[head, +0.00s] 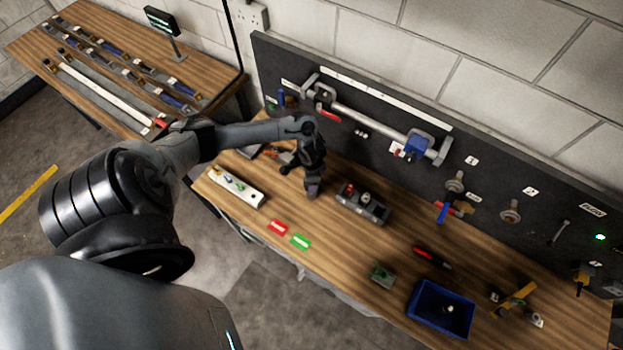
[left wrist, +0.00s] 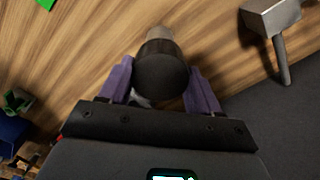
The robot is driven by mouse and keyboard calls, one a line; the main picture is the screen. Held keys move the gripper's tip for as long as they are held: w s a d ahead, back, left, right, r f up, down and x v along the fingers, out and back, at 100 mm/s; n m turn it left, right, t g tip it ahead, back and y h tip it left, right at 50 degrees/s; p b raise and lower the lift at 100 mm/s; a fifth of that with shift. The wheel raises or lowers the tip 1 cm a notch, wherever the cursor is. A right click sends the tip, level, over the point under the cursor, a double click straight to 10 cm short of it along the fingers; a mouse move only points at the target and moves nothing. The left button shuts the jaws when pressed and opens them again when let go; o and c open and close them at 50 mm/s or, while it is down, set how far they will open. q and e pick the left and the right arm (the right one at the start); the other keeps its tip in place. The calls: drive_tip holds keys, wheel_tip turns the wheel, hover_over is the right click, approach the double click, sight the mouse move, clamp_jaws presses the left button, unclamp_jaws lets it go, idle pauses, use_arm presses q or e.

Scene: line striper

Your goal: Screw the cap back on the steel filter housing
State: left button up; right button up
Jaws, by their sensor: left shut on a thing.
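My left gripper (head: 313,188) reaches down over the wooden bench, between the white tray and the grey block. In the left wrist view its two purple fingers (left wrist: 160,92) are shut on a dark round cap-like piece (left wrist: 161,72), one finger on each side. A paler steel-coloured cylinder (left wrist: 159,34) shows just beyond the dark piece, in line with it. I cannot tell whether the two are joined or only lined up, nor surely that this is the filter housing. In the head view the held piece is mostly hidden by the gripper. My right gripper is not in view.
A white tray (head: 222,176) lies left of the gripper, a grey block (head: 351,206) with small parts right. Red (head: 278,227) and green (head: 301,242) cards lie in front. A blue bin (head: 418,319) stands farther right. A dark panel (head: 480,150) with mounted hardware borders the back.

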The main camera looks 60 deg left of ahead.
use_arm(q)
drive_tip(key=m, duration=0.3)
drive_tip(key=shift+m+b, duration=0.3)
drive_tip(key=shift+b, duration=0.1)
drive_tip(key=shift+m, duration=0.3)
drive_tip(key=shift+f+m+b, duration=0.1)
drive_tip(key=shift+m+b, duration=0.4)
drive_tip(key=shift+m, duration=0.5)
drive_tip(key=shift+m+b, duration=0.3)
drive_tip(key=shift+m, duration=1)
